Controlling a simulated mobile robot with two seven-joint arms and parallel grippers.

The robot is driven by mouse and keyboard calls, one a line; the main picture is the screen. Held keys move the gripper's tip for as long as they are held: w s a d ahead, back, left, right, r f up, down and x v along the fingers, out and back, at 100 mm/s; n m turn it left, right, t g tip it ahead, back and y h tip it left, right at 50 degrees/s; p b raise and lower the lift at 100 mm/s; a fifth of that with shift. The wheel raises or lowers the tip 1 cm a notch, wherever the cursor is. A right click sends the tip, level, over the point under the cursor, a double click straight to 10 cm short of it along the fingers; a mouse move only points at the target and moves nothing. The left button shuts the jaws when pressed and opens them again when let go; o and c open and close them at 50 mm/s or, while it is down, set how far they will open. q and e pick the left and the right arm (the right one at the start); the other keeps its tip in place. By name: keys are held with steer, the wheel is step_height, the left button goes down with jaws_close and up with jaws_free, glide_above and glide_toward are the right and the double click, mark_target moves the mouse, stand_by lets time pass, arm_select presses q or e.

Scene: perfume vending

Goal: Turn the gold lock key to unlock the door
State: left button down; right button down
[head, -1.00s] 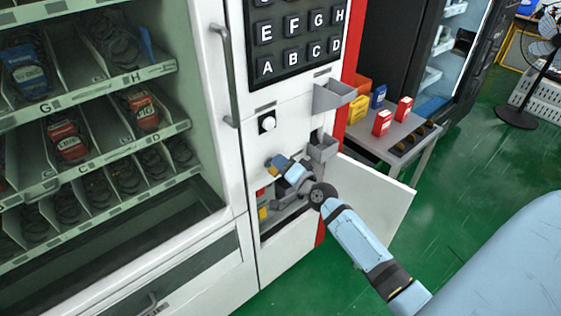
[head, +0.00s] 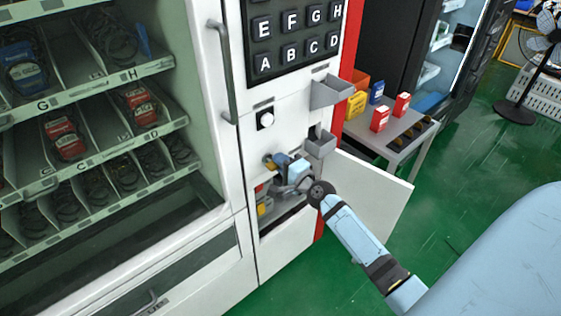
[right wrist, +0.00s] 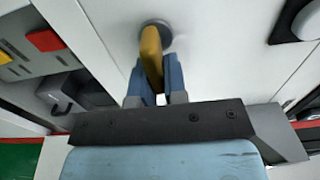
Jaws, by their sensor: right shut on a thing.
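The gold lock key (right wrist: 151,52) sits in a round grey lock (right wrist: 157,34) on the white machine front in the right wrist view. My right gripper (right wrist: 153,80) is shut on the key, with its blue fingers on both sides of it. The white door (head: 369,190) low on the machine stands swung open to the right of my forearm. My left gripper is not in view.
An opening (head: 283,208) with red and yellow parts is below the gripper. Grey trays (head: 328,93) jut out above it. A lettered keypad (head: 296,36) is higher up. A side table (head: 400,140) with small boxes stands at right.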

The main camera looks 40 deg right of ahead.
stand_by(0.3)
steer(key=c, duration=1.2)
jaws_free()
steer(key=shift+o, duration=0.2)
steer(key=s+d+b, duration=0.1)
steer(key=s+b, duration=0.1)
steer(key=s, duration=1.1)
steer(key=shift+s, duration=0.4)
